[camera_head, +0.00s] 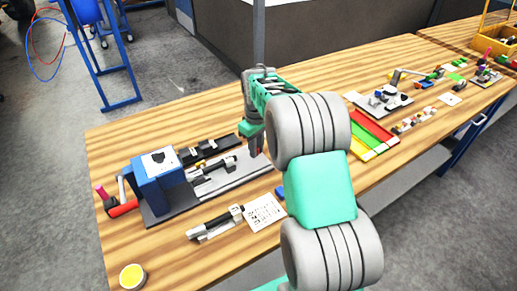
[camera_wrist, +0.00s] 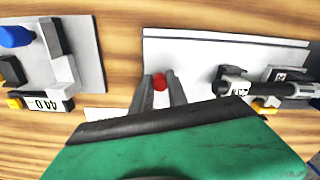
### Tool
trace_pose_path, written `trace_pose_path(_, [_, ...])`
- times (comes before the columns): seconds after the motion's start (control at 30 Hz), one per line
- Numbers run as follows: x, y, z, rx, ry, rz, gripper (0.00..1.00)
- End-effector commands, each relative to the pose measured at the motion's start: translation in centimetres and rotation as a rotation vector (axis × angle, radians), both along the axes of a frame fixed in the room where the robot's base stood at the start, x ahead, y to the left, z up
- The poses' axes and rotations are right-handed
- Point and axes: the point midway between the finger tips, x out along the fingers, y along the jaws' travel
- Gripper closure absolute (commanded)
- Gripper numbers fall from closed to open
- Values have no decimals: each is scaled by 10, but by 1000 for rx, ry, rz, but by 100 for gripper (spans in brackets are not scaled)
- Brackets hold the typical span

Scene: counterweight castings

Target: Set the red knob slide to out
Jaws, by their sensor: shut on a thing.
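The red knob (camera_wrist: 160,82) shows in the wrist view between the two fingertips, near the edge of a light grey plate (camera_wrist: 215,50). My gripper (camera_wrist: 160,92) is shut on the knob, one finger on each side. In the head view my gripper (camera_head: 256,148) points down at the right part of the long grey base plate (camera_head: 252,172). The knob is hidden there by the fingers and arm. The slide's track and its markings cannot be made out.
A blue block-shaped machine (camera_head: 158,180) stands at the plate's left end. A black and white clamp-like fixture (camera_head: 215,224) and a printed white card (camera_head: 265,212) lie in front. Red, yellow and green trays (camera_head: 374,134) lie to the right.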

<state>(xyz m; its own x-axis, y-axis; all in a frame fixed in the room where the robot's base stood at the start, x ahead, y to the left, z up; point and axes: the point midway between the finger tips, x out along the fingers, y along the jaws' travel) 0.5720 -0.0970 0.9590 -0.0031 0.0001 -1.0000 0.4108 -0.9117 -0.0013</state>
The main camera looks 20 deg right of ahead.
Motion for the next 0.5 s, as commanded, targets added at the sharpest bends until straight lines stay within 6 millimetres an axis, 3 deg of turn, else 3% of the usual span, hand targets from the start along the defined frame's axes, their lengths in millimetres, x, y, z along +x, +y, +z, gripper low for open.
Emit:
trace_pose_path(0.07, [1,-4,1,-3,-7,-9,100])
trace_pose_path(0.1, [1,-4,1,-3,-7,-10,80])
trace_pose_path(0.37, [1,-3,1,-2,-5,-7,59])
trace_pose_path(0.5, [1,-2,1,-2,-4,-5,59])
